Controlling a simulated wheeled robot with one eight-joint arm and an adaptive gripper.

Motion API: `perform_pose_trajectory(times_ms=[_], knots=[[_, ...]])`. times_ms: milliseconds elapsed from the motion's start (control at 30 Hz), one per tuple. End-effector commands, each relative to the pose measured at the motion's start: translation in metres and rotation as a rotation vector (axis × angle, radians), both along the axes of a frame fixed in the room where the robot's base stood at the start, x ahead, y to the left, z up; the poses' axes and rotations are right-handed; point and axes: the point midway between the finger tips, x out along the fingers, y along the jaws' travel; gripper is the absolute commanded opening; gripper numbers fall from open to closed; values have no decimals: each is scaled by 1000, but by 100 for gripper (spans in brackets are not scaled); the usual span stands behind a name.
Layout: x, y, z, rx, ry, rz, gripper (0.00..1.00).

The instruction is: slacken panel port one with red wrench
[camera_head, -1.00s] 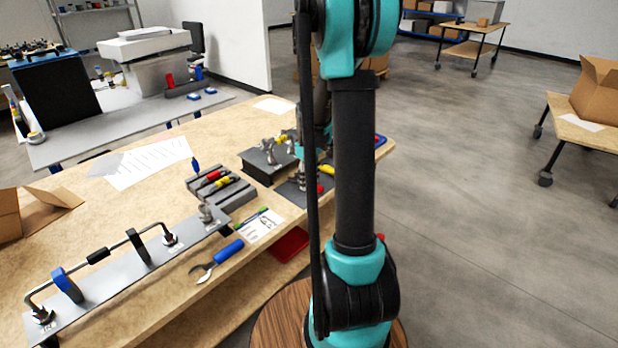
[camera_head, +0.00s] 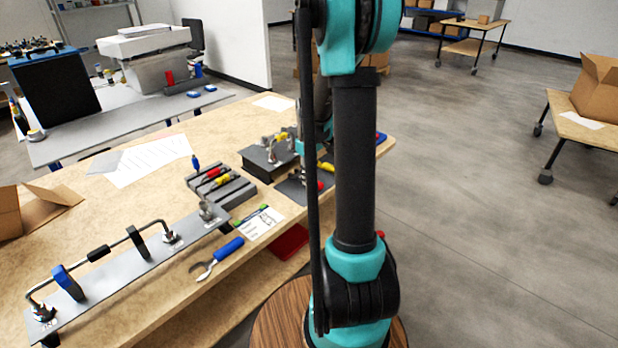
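A grey rack (camera_head: 232,193) on the wooden bench holds a red-handled tool (camera_head: 211,174) and a yellow-handled one (camera_head: 222,180). I cannot tell for sure that the red one is the wrench. A dark box (camera_head: 262,168) with metal fittings (camera_head: 272,149) on top stands behind the rack. A long grey panel (camera_head: 115,277) lies at the front left, with a bent tube and fittings at its ends. Another red piece (camera_head: 320,186) shows beside my arm. The end of my arm is mostly hidden behind my upright link, near the dark box. Its fingers cannot be made out.
A blue-handled wrench (camera_head: 222,256) lies near the bench's front edge, below a printed card (camera_head: 259,224). An open cardboard box (camera_head: 25,215) stands at the bench's left. Paper sheets (camera_head: 150,160) lie at the back.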

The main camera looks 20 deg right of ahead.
Motion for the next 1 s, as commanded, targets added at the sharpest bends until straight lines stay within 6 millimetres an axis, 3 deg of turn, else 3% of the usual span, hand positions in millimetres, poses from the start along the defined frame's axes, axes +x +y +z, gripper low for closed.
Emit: perform_pose_trajectory(times_ms=[500, 1000], knots=[[-11, -7, 51, 0, 0, -1, 0], [-12, -7, 55, 0, 0, -1, 0]])
